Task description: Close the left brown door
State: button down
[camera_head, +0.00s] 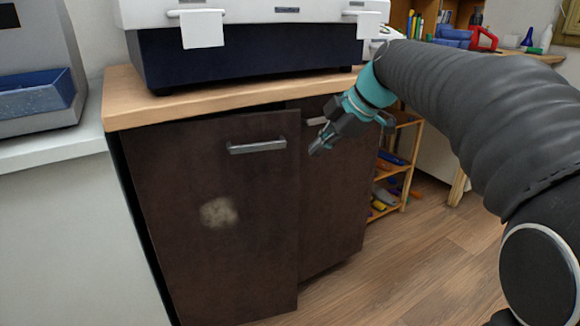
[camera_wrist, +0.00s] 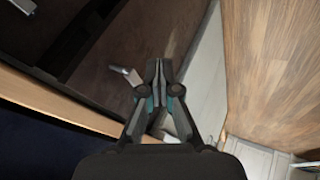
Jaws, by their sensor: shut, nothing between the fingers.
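The left brown door (camera_head: 215,250) is dark, with a metal bar handle (camera_head: 257,146) near its top right and a pale smudge on its face. It stands slightly ajar, its right edge forward of the right brown door (camera_head: 335,200), with a dark gap along its top. My gripper (camera_head: 318,147) is shut and empty. It is in front of the right door, just below that door's handle (camera_head: 317,121), and right of the left door's edge. In the wrist view my closed fingers (camera_wrist: 160,72) show beside a metal handle (camera_wrist: 125,74). Whether they touch the door cannot be told.
A wooden countertop (camera_head: 135,98) above the doors bears a white and dark blue machine (camera_head: 250,50). A shelf rack (camera_head: 400,190) with coloured items stands right of the cabinet. The wooden floor (camera_head: 420,265) in front is clear. A white counter (camera_head: 60,150) is at left.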

jog(key=shift+m, duration=0.3)
jog(key=x, duration=0.3)
jog(key=w+x, duration=0.1)
jog(key=x, duration=0.3)
jog(key=w+r+x, duration=0.1)
jog(key=x, duration=0.3)
jog(key=shift+a+f, duration=0.1)
jog(key=shift+f, duration=0.05)
jog(key=shift+w+a, duration=0.2)
jog(key=shift+w, duration=0.6)
